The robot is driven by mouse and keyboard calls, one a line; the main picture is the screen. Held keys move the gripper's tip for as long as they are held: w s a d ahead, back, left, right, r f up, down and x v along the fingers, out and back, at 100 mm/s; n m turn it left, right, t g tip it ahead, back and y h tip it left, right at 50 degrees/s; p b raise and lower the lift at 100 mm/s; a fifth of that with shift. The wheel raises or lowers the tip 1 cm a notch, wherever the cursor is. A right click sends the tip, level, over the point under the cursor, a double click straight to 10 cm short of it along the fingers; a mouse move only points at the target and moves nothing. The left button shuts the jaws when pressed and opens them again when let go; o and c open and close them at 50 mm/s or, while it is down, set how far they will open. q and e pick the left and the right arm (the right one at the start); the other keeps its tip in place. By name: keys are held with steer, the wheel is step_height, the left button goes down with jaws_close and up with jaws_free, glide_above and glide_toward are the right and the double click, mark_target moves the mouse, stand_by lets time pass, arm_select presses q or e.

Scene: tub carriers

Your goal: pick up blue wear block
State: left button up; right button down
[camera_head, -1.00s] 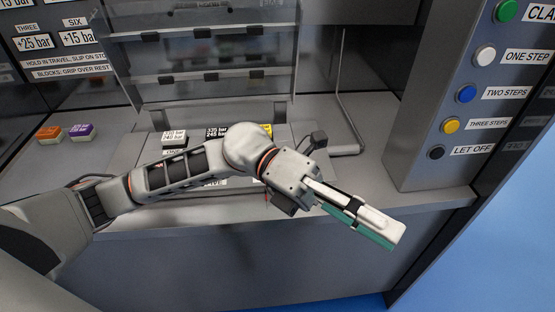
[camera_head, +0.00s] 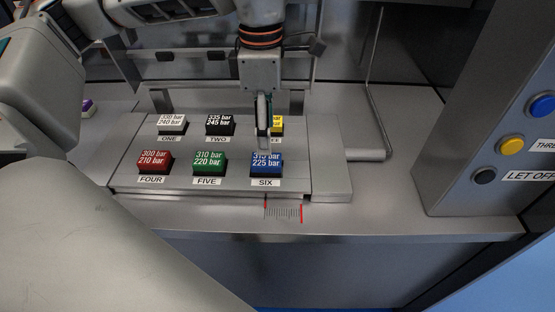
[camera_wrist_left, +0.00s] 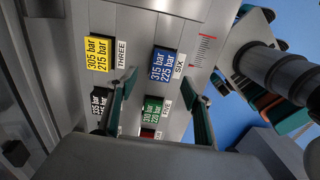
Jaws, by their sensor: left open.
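The blue wear block (camera_head: 268,169), marked 315 bar and 225 bar, sits at place SIX, front right on the grey block plate (camera_head: 211,184). It also shows in the left wrist view (camera_wrist_left: 163,65). The blue block lies between and beyond the fingertips; I cannot tell the exact height gap. My right gripper is not in view.
The yellow block (camera_head: 278,124) is behind the blue one, partly hidden. The green block (camera_head: 209,162) is to its left; black (camera_head: 219,124), white (camera_head: 172,124) and red (camera_head: 154,161) blocks share the plate. A button panel (camera_head: 500,110) stands at right. The front ledge is clear.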

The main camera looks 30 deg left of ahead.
mark_target(266, 159)
arm_select(q)
steer(key=shift+a+f, duration=0.1)
steer(key=shift+a, duration=0.15)
steer(key=shift+f, duration=0.4)
steer(key=f, duration=0.4)
steer(key=f+b, duration=0.1)
steer(key=f, duration=0.1)
steer(key=shift+s+d+f, duration=0.3)
steer(key=shift+d+f, duration=0.05)
steer(key=shift+r, duration=0.1)
steer(key=c, duration=1.2)
